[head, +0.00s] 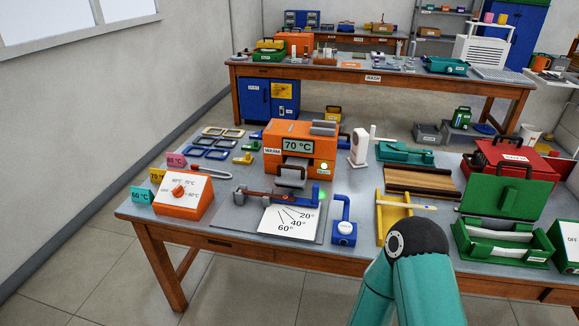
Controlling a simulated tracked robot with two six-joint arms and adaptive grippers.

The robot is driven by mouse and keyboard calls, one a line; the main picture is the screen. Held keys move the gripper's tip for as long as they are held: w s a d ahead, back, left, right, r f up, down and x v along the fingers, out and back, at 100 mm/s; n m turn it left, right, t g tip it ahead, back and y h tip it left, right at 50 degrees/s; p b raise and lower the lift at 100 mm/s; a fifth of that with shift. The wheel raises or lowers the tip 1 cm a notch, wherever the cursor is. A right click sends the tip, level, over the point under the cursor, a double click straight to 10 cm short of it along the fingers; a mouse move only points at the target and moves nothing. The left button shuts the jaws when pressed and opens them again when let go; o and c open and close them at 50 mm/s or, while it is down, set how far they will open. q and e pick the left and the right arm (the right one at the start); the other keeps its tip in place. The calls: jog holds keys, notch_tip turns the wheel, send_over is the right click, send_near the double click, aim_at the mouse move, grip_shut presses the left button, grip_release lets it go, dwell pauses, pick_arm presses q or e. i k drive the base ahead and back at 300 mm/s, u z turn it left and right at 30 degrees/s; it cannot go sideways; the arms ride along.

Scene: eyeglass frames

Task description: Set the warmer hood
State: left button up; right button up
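The warmer (270,143) is an orange box on the front table with a "70 °C" display (298,146) and a lit yellow-green lamp (324,167). A grey block (325,128) sits on its top right. A grey rounded part (291,174) juts out at its front; I cannot tell which grey part is the hood. A glowing green spot shows at the fixture's right end. A teal arm of mine reaches in at the bottom right; neither gripper is visible.
Left are an orange dial box (184,195) and colored temperature tags. Several frames (210,142) lie behind it. Right of the fixture stand a blue tool (344,225), a yellow stand (392,212), a brown ridged tray (421,183) and an open green case (500,238).

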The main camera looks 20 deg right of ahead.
aim_at(294, 174)
jog(key=i, duration=0.9)
